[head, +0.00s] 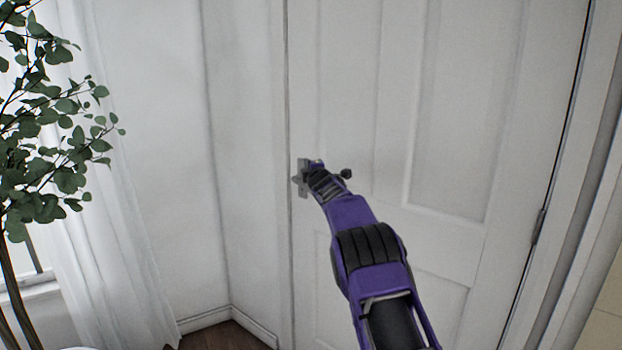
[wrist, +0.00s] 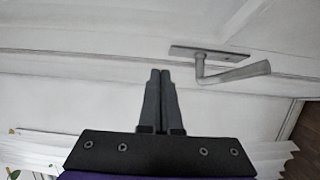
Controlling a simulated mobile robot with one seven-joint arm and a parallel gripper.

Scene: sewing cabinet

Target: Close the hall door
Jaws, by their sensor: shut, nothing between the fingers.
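The white panelled hall door (head: 460,110) fills the right half of the head view. Its hinge side is at the right, and its handle side is at the left. The grey lever handle (wrist: 235,73) on its long plate shows in the wrist view, just right of my fingertips. In the head view my purple arm reaches to the handle plate (head: 302,188) and hides most of the handle. My gripper (wrist: 160,72) is shut and empty, with its fingertips close to the door face beside the handle. I cannot tell whether they touch the door.
A leafy plant (head: 55,130) and a white curtain (head: 110,200) stand at the left by a window. A white wall (head: 165,120) meets the door's handle side. A patch of brown floor (head: 225,337) shows below. The door frame (head: 575,220) is at the right.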

